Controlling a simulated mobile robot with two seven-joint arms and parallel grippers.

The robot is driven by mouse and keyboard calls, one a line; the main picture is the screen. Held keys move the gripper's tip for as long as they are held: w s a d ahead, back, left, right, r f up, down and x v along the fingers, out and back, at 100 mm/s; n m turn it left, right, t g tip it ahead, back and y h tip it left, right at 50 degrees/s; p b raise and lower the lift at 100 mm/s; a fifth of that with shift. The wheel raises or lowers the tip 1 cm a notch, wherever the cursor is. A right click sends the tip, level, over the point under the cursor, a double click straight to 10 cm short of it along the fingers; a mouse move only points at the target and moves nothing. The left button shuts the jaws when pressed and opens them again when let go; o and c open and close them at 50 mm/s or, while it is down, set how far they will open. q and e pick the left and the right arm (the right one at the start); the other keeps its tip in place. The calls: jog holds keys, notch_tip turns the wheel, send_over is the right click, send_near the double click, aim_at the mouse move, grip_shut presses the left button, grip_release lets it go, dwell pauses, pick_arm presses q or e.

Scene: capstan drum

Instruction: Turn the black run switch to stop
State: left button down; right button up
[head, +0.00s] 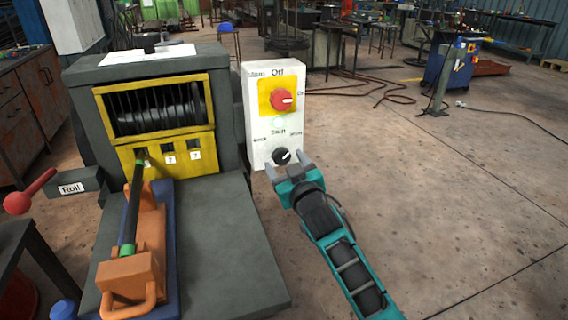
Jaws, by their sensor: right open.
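The black run switch (282,156) is a round knob with a pale pointer mark, low on the front of a white control box (259,118). Its pointer slants up to the right. Small labels stand around it, with one above that is hard to read. A red rotary knob (282,100) on a yellow plate sits above it, with "Off" over it. My right gripper (287,168) is open, its two fingers just below and to either side of the black switch. I cannot tell whether the fingers touch it. My left gripper is not in view.
A grey machine (222,150) with a yellow-framed drum window (158,105) stands left of the box. An orange fixture (135,275) with a dark rod lies on its bed. A red-knobbed lever (28,192) labelled "Roll" sticks out left.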

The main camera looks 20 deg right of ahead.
jog(key=shift+w, duration=0.95)
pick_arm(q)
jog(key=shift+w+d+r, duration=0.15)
pick_arm(e)
jog(key=c, duration=1.1)
jog(key=shift+o, duration=0.2)
